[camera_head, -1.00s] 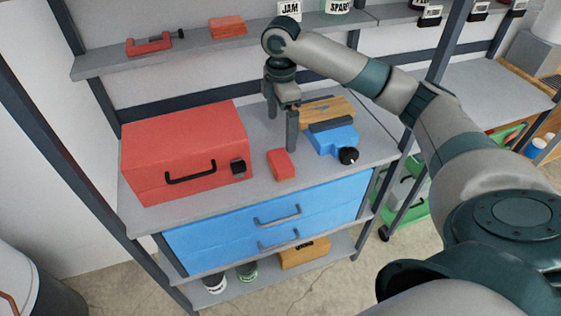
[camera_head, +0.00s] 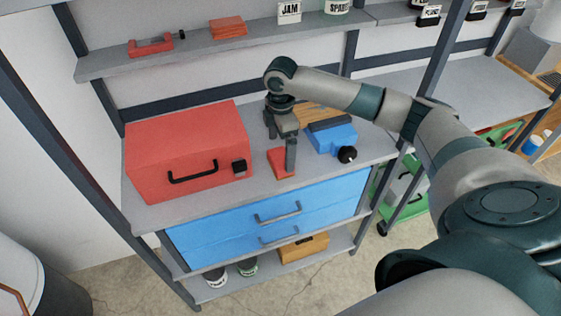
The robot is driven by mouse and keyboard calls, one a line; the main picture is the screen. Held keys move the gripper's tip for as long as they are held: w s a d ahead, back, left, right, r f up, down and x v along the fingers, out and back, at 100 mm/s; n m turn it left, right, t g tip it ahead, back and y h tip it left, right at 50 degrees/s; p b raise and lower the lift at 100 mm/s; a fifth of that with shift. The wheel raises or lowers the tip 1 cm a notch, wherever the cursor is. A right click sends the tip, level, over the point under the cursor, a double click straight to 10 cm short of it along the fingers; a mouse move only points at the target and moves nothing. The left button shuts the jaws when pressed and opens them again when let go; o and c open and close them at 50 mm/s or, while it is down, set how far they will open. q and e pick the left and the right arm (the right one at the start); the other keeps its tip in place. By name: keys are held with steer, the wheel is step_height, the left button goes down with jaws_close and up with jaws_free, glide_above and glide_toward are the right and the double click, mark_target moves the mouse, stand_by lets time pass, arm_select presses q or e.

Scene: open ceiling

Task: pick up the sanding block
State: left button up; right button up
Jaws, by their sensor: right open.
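A small red block (camera_head: 279,167), which looks like the sanding block, lies on the grey bench top between the red toolbox and the blue tool. My right gripper (camera_head: 281,154) points down over it with its fingers apart. The front finger comes down in front of the block's right part and hides some of it. The rear finger is behind the block. I cannot tell whether either finger touches it. My left gripper does not show.
A red toolbox (camera_head: 188,150) stands close on the left. A blue tool with a black knob (camera_head: 331,139) and a wooden piece (camera_head: 318,113) lie close on the right. An upper shelf (camera_head: 190,55) runs behind, holding red items. Blue drawers (camera_head: 268,214) are below.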

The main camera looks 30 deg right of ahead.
mark_target(280, 158)
steer(key=shift+f+p, duration=0.6)
step_height(280, 158, down, 3)
steer(key=shift+a+f+p, duration=0.1)
steer(key=shift+p, duration=0.55)
steer(key=shift+f, duration=0.35)
steer(key=shift+c, duration=0.3)
steer(key=c, duration=1.1)
steer(key=shift+c, duration=0.2)
steer(key=shift+r, duration=0.2)
